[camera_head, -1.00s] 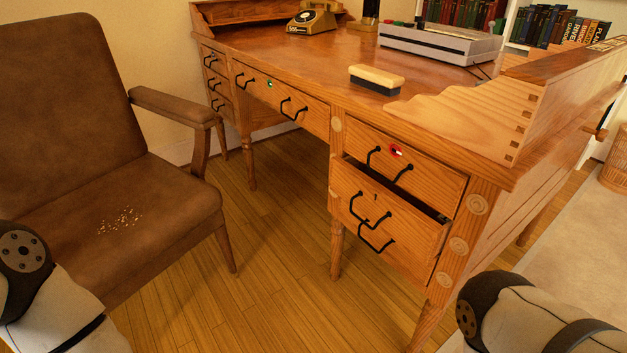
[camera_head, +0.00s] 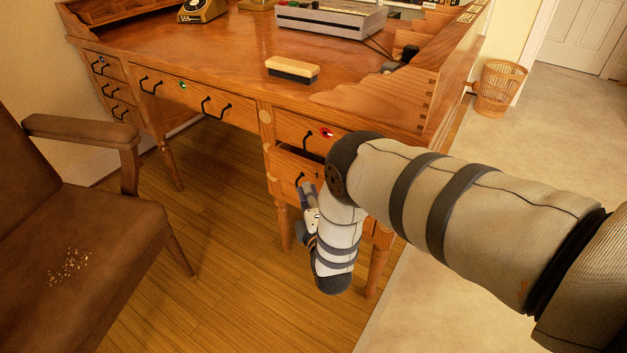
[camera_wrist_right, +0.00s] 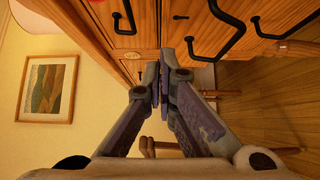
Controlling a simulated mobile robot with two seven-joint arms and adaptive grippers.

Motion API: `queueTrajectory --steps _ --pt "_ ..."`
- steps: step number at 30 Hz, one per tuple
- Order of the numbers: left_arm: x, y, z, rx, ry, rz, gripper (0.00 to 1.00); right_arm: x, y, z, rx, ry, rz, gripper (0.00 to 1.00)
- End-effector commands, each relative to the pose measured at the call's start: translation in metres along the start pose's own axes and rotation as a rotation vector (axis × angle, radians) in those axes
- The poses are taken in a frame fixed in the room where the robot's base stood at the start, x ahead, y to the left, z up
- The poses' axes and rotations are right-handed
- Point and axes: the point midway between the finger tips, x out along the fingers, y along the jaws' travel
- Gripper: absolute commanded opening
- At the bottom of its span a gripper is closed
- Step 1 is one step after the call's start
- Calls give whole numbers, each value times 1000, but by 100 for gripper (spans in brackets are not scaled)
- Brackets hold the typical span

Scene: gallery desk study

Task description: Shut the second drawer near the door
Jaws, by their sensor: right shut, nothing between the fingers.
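The second drawer (camera_head: 284,169) in the desk's right-hand stack stands a little out, with a dark gap above its front. My right forearm hides much of it in the head view. The upper drawer (camera_head: 290,128), with a red-ringed lock, looks shut. My right gripper (camera_head: 308,189) is at the second drawer's front, by its black handle. In the right wrist view the gripper (camera_wrist_right: 162,84) has its fingertips together and nothing between them. Wooden fronts with black handles (camera_wrist_right: 214,38) lie close beyond the fingers; I cannot tell whether they touch. My left gripper is out of view.
A brown chair (camera_head: 95,240) stands at the left, with open wooden floor between it and the desk. A brush (camera_head: 292,69), a grey device (camera_head: 330,19) and a phone (camera_head: 202,10) are on the desktop. A wicker basket (camera_head: 498,88) stands right, near a white door (camera_head: 588,38).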

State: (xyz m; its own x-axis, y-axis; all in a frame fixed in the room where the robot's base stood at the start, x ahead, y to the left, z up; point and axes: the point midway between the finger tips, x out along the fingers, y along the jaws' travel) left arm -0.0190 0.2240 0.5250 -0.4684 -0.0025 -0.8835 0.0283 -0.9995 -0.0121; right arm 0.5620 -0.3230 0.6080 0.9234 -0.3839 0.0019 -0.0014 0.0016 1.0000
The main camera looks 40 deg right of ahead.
Motion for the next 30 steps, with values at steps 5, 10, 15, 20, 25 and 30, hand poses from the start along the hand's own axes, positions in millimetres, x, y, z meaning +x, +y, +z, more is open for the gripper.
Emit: queueTrajectory --steps 5,10,15,20,25,30 --pt "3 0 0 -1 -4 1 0 27 0 15 -1 -2 0 0" --pt "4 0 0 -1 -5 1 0 39 0 26 0 -1 -1 0" --pt "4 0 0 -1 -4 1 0 41 0 28 0 1 -2 0" --pt "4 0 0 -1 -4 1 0 41 0 28 0 1 -2 0" --pt "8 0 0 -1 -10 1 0 46 -2 34 0 1 -1 0" --pt "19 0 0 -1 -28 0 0 66 -4 54 -2 -1 -1 0"
